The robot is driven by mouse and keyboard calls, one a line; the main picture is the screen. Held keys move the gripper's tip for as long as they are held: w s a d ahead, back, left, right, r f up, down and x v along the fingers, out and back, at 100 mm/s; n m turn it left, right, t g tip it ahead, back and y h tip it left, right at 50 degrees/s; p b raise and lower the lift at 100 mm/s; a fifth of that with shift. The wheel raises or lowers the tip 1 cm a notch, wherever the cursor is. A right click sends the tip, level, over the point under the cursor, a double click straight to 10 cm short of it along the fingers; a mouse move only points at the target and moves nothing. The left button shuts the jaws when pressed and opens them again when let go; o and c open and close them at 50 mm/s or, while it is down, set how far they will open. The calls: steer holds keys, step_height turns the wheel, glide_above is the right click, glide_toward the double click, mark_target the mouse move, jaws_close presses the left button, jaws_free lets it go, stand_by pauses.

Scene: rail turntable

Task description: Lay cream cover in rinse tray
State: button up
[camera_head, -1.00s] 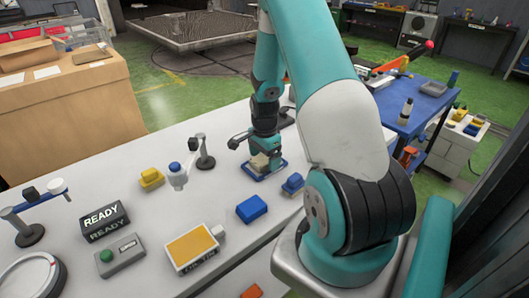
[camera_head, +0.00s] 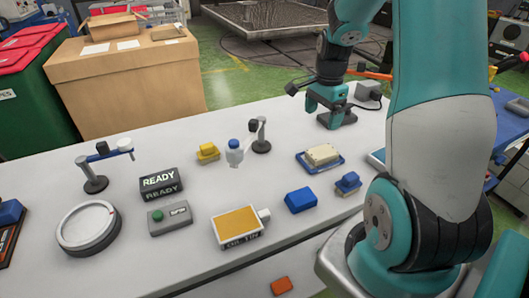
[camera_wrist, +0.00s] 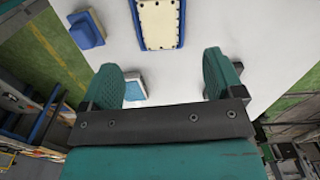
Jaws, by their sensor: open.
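The cream cover (camera_head: 322,154) lies flat in a shallow blue tray (camera_head: 322,171), with the blue rim showing around it. In the wrist view the cover (camera_wrist: 161,22) is at the top, with dark dots along its edges, between the blue edges of the tray. My gripper (camera_head: 330,117) is open, behind the tray and apart from the cover. In the wrist view my gripper's fingers (camera_wrist: 165,72) are spread wide with nothing held between them.
A blue block (camera_head: 301,200) and a stepped blue piece (camera_head: 347,184) stand in front of the tray. A small stand with a blue-capped bottle (camera_head: 235,152), a yellow block (camera_head: 207,152) and a READY sign (camera_head: 161,183) are to the left. A grey box (camera_head: 369,91) stands behind.

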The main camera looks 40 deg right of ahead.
steer(key=s+a+r+n+t+y, duration=0.1)
steer(key=a+r+n, duration=0.4)
steer(key=a, duration=0.6)
steer(key=a+r+n+y, duration=0.1)
steer(key=a+r+n, duration=0.1)
steer(key=a+n, duration=0.65)
steer(key=s+a+r+n+g+y, duration=0.1)
steer(key=s+a+r+n, duration=0.3)
steer(key=s+a+n, duration=0.9)
steer(key=s+a+y, duration=0.1)
steer(key=a, duration=0.3)
steer(key=shift+s+r, duration=0.2)
steer(key=shift+s, duration=0.2)
steer(key=shift+c, duration=0.5)
